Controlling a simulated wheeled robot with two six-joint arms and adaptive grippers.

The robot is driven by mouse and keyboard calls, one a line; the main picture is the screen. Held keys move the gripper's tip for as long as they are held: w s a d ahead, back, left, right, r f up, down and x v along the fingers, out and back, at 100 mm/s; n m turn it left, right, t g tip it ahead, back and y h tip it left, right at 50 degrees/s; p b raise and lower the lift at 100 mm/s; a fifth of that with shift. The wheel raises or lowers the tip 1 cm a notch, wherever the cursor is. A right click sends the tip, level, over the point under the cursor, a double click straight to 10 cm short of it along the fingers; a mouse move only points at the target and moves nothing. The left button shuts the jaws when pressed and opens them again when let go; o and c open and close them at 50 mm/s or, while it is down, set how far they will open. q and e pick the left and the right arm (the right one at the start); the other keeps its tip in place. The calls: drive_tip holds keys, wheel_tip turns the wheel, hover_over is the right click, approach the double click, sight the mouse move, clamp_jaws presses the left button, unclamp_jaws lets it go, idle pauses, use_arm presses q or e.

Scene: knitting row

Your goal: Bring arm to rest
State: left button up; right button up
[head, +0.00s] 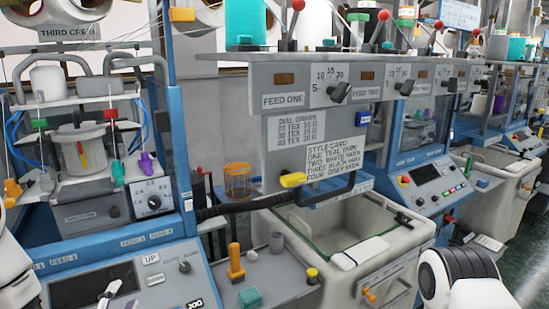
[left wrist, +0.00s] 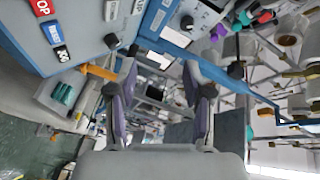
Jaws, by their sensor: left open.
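My left gripper (head: 118,297) shows only in part at the bottom left of the head view, in front of the blue control panel (head: 70,262). In the left wrist view the left gripper (left wrist: 162,92) has its two dark, purple-lined fingers spread wide, with nothing between them. Part of my left arm (head: 14,268) shows white at the left edge of the head view. Part of my right arm (head: 462,280), white with a black ribbed joint, shows at the bottom right. The right gripper is out of frame.
Knitting machines stand close ahead. An orange lever (head: 235,263) and a teal block (head: 250,297) are on a grey shelf right of the panel. A pale bin (head: 400,237) stands further right. Green floor (head: 528,262) shows at the far right.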

use_arm(q)
drive_tip(key=s+d+f+n+g+h+b, duration=0.1)
drive_tip(key=s+d+f+g, duration=0.3)
drive_tip(key=f, duration=0.5)
drive_tip(key=s+d+f+g+h+b, duration=0.1)
drive_tip(key=s+f+g, duration=0.3)
drive_tip(key=f, duration=0.5)
drive_tip(key=s+d+f+n+g+b, duration=0.1)
drive_tip(key=s+d+f+g, duration=0.15)
drive_tip(key=s+f, duration=0.5)
drive_tip(key=s+f+n+g, duration=0.7)
drive_tip(key=s+n, duration=0.3)
drive_tip(key=s, duration=0.2)
drive_tip(key=shift+s+d, duration=0.3)
drive_tip(key=shift+s, duration=0.05)
